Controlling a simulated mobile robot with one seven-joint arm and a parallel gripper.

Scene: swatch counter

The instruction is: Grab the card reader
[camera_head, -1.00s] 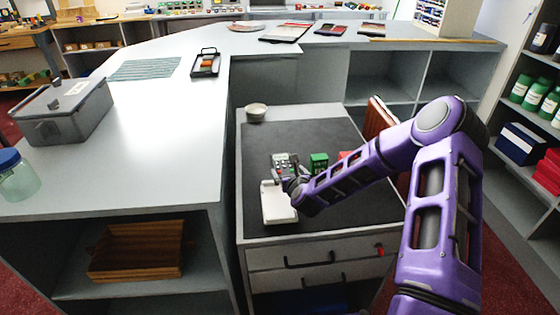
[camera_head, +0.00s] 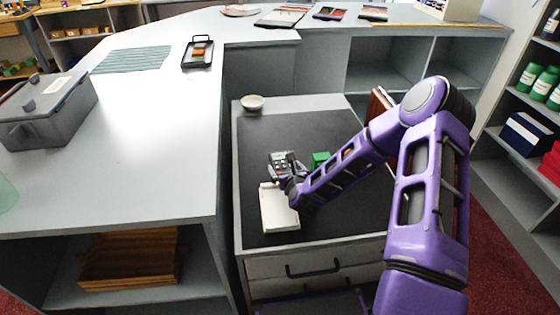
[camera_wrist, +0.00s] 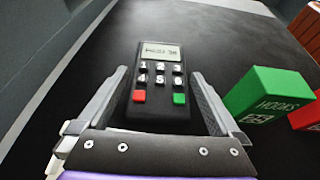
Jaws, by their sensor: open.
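The card reader (camera_wrist: 160,80) is a dark handset with a small screen, pale keys, and a red and a green key. In the wrist view it lies between the two fingers of my gripper (camera_wrist: 158,95), which is open around it. Its lower end is near the palm. I cannot tell whether either finger touches it. In the head view the card reader (camera_head: 279,158) shows at the end of my gripper (camera_head: 284,170) on the dark mat, partly hidden by it.
A green box marked "HOOKS" (camera_wrist: 266,95) stands close to the right finger, with a red box (camera_wrist: 305,115) beyond it. A white tray (camera_head: 277,212) lies in front of the gripper. A small bowl (camera_head: 251,103) stands at the mat's back left. The mat (camera_head: 310,125) behind is clear.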

